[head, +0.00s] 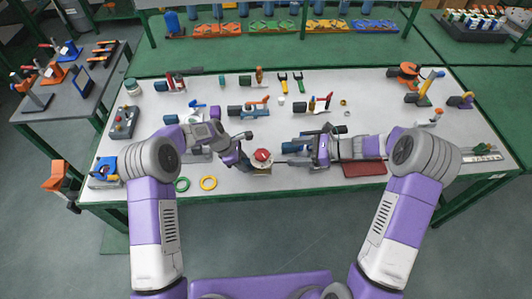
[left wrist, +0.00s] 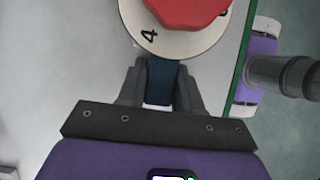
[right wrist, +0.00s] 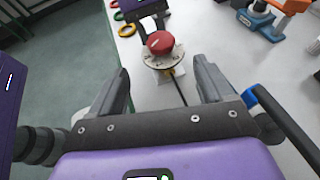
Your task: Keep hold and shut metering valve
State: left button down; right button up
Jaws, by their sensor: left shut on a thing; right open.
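The metering valve has a red knob (head: 262,155) over a pale numbered dial (head: 262,166) near the table's front edge. In the left wrist view the red knob (left wrist: 185,10) and the dial (left wrist: 172,40) with a "4" fill the top. My left gripper (left wrist: 160,75) is shut on the valve's dark blue body (left wrist: 161,82), just below the dial. My right gripper (right wrist: 155,80) is open, with the red knob (right wrist: 160,43) ahead of its fingers and apart from them. A thin dark rod shows between the right fingers and the valve.
A yellow ring (head: 208,183) and a green ring (head: 182,184) lie left of the valve by the front edge. A dark red tray (head: 364,169) lies under my right arm. Several other valves and tools stand further back on the white table (head: 300,108).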

aim_at(261, 153)
jog(key=x, duration=1.1)
jog(key=shift+w+a+f, duration=0.1)
jog(key=shift+a+f, duration=0.1)
jog(key=shift+a, duration=0.15)
jog(key=c, duration=1)
jog(key=shift+c, duration=0.2)
jog(key=shift+m+t, duration=0.3)
jog(key=shift+r+m+t+h, duration=0.1)
jog(key=shift+m+t+h, duration=0.5)
jog(key=shift+m+t, duration=0.45)
jog(key=shift+s+a+m+t+h, duration=0.15)
jog(key=shift+m+t+h, duration=0.4)
jog(key=shift+m+t, duration=0.2)
jog(key=shift+s+a+m+t+h, duration=0.15)
jog(key=shift+m+t+h, duration=0.4)
jog(key=shift+m+t, duration=0.15)
